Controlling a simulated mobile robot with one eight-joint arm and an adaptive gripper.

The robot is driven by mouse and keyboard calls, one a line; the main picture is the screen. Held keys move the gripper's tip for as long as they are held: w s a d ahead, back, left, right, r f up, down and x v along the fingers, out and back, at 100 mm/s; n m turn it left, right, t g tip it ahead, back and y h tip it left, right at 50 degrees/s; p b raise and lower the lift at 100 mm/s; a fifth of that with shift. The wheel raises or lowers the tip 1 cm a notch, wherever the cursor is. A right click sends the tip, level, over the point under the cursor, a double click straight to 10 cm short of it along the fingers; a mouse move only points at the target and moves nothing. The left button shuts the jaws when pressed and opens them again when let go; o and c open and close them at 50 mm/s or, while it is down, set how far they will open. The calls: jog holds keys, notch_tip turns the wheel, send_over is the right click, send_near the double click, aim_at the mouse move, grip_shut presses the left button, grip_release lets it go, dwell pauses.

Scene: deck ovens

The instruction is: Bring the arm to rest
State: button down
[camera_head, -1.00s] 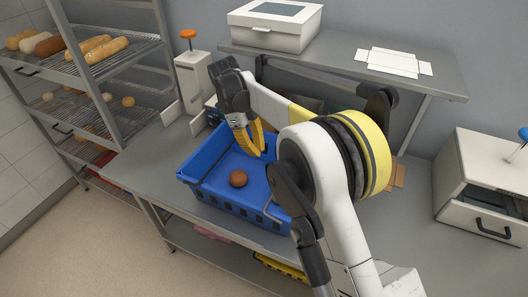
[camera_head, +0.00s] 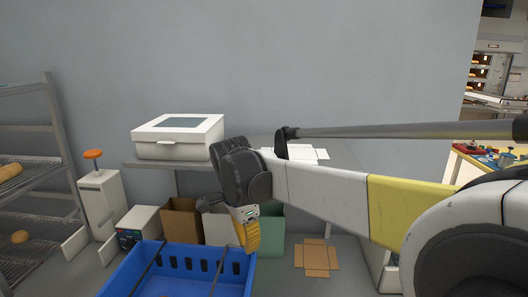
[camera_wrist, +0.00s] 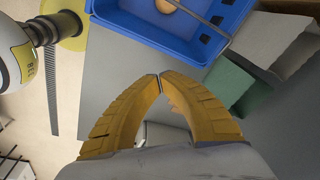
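My gripper (camera_head: 247,229) hangs at the end of my arm, above the back right part of the blue crate (camera_head: 183,262) in the head view. In the wrist view its two yellow fingers meet at their tips (camera_wrist: 160,76), with nothing held between them. The crate's wall (camera_wrist: 198,53) shows at the top of the wrist view, beyond the fingertips. A brown round bun (camera_wrist: 167,5) lies in the crate, partly cut off by the frame edge.
A white lidded box (camera_head: 178,137) and flat white cardboard (camera_head: 302,152) lie on the raised shelf. Open boxes, brown (camera_head: 182,219) and green (camera_head: 270,230), stand behind the crate. A bread rack (camera_head: 28,165) is at left. A flat brown carton (camera_head: 316,258) lies right.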

jog(key=s+d+f+n+t+b, duration=0.2)
jog(key=s+d+n, duration=0.4)
jog(key=s+d, duration=0.4)
jog(key=s+d+f+n+t+y+b, duration=0.1)
jog(key=s+d+f+n+t+b, duration=0.2)
jog(key=s+d+f, duration=0.4)
jog(key=s+d+n+b, duration=0.1)
jog(key=s+d+n, duration=0.1)
jog(key=d, duration=0.4)
jog(key=shift+s+f+n+t, duration=0.2)
jog(key=shift+s+n+t, duration=0.15)
jog(key=shift+s, duration=0.3)
